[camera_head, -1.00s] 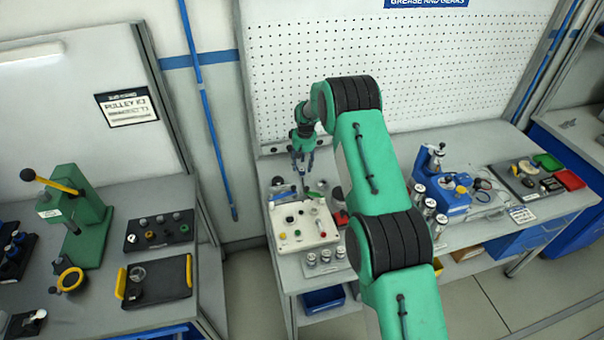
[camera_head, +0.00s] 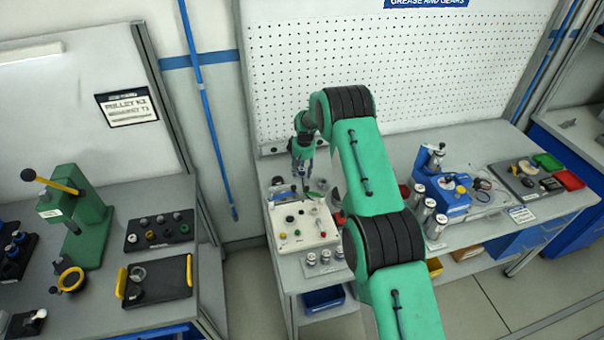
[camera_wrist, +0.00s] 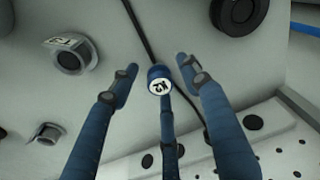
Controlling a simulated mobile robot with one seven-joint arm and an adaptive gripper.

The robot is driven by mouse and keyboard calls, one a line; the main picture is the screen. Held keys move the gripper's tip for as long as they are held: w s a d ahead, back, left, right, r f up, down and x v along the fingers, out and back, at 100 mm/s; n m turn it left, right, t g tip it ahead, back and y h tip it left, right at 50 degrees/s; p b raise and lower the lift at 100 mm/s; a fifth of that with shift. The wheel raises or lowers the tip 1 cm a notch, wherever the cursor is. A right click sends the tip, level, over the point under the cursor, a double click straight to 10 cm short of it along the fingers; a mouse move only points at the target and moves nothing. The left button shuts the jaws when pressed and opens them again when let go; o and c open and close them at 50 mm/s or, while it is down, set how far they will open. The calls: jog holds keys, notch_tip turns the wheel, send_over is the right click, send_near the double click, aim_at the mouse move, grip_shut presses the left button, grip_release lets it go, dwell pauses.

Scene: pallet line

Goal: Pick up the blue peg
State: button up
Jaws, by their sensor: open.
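In the wrist view a small blue peg (camera_wrist: 158,73) with a white end label reading K2 is in the middle. It lies between the tips of the left and right fingers of my gripper (camera_wrist: 156,72), with visible gaps on both sides. A third, middle finger shows just below the peg; I cannot tell whether it touches it. My gripper is open. In the head view my gripper (camera_head: 302,170) points down over the back of the white panel on the middle bench. I cannot make out the peg there.
The white panel (camera_head: 288,240) with knobs is close below my gripper. Metal cylinders (camera_head: 325,257) stand in front of it, and a blue device (camera_head: 452,200) stands to the right. In the wrist view, grey round fittings (camera_wrist: 70,57) and a black cable (camera_wrist: 138,30) are near the fingers.

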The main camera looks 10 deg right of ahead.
aim_at(302, 169)
grip_shut()
jog(key=shift+r, duration=0.1)
jog(key=shift+r, duration=4.95)
